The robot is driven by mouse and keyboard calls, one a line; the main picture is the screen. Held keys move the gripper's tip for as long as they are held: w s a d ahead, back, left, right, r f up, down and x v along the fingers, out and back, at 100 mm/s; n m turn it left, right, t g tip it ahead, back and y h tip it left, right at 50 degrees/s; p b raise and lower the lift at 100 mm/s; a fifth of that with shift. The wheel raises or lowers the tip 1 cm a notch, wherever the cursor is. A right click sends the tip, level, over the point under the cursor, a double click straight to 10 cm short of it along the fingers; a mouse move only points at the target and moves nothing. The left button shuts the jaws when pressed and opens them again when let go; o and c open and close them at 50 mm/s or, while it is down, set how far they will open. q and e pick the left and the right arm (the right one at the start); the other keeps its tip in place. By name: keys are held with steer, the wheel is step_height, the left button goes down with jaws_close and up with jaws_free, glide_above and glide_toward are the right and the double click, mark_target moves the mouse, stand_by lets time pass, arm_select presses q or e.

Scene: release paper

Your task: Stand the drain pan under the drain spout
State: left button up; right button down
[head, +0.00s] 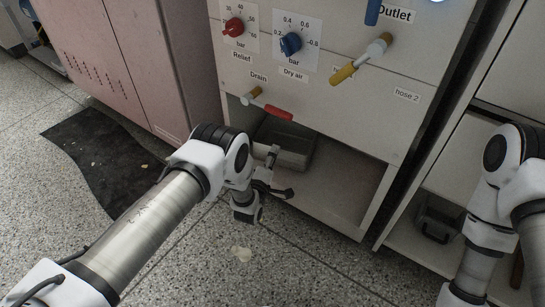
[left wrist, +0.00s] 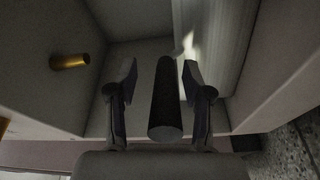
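The drain pan (head: 286,143) is a grey, open tray. It sits in the low recess of the cabinet, below the drain spout (head: 252,96) and its red-handled valve (head: 277,112). My left gripper (head: 268,178) is at the recess opening, in front of the pan. In the left wrist view its fingers (left wrist: 163,88) stand apart on either side of a dark round bar (left wrist: 165,105). The bar looks like the pan's handle, with a gap at least on its left. A brass tube end (left wrist: 70,62) shows at left there. My right gripper is out of view.
The recess floor (head: 335,195) is bare right of the pan. A dark container (head: 437,219) sits in the neighbouring cabinet at right. A black mat (head: 95,155) lies on the speckled floor at left.

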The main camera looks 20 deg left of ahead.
arm_select(q)
steer(key=shift+s+f, duration=0.2)
steer(key=shift+s, duration=0.05)
steer(key=s, duration=1.1)
steer(key=shift+s+a, duration=0.25)
steer(key=shift+a, duration=0.2)
steer(key=shift+f, duration=0.1)
